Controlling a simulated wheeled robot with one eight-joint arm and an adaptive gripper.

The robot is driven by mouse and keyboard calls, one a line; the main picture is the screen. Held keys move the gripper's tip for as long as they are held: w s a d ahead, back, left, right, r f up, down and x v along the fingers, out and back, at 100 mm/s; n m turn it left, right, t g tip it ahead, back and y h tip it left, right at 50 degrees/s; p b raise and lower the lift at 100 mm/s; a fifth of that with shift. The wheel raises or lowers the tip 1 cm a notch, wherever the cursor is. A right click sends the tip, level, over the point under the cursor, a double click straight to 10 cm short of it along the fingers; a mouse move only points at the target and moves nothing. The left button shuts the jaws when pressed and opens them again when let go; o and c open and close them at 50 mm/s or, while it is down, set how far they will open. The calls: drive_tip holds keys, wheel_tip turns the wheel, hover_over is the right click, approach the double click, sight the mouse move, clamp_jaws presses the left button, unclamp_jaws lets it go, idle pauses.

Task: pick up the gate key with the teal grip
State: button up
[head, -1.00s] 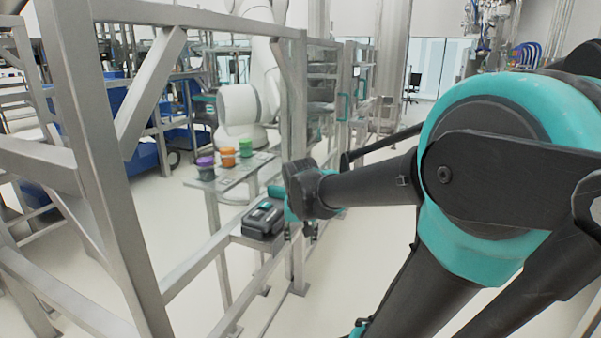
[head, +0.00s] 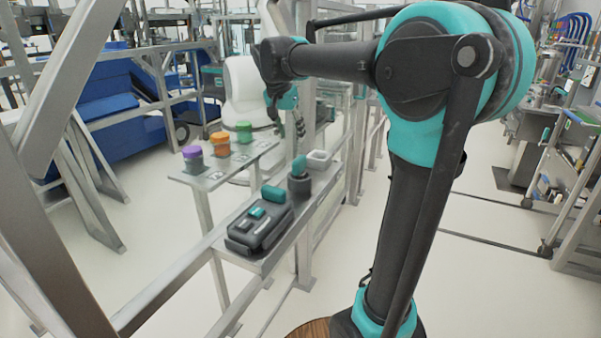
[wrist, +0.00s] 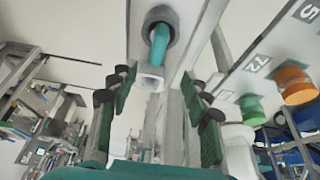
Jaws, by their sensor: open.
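The gate key's teal grip (head: 299,164) stands upright in a dark round holder (head: 300,186) on the narrow metal shelf. The wrist view also shows the teal grip (wrist: 157,45), in front of the dark ring of its holder, at the top between the finger lines. My gripper (head: 286,120) is in the air above the grip and apart from it. In the wrist view my gripper (wrist: 160,88) has its dark, teal-padded fingers spread wide with nothing between them. The lower part of the key is hidden in the holder.
A black device with teal parts (head: 262,225) lies on the shelf's near end. A small white tray (head: 319,158) stands just beyond the holder. Purple (head: 193,158), orange (head: 220,144) and green (head: 244,131) lidded jars stand on a neighbouring shelf. A metal frame post (head: 50,130) rises at left.

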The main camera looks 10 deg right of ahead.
sight(299, 158)
drive_tip(key=x, duration=0.8)
drive_tip(key=shift+f, duration=0.25)
drive_tip(key=shift+x, duration=2.7)
drive_tip(key=shift+d, duration=0.15)
clamp_jaws()
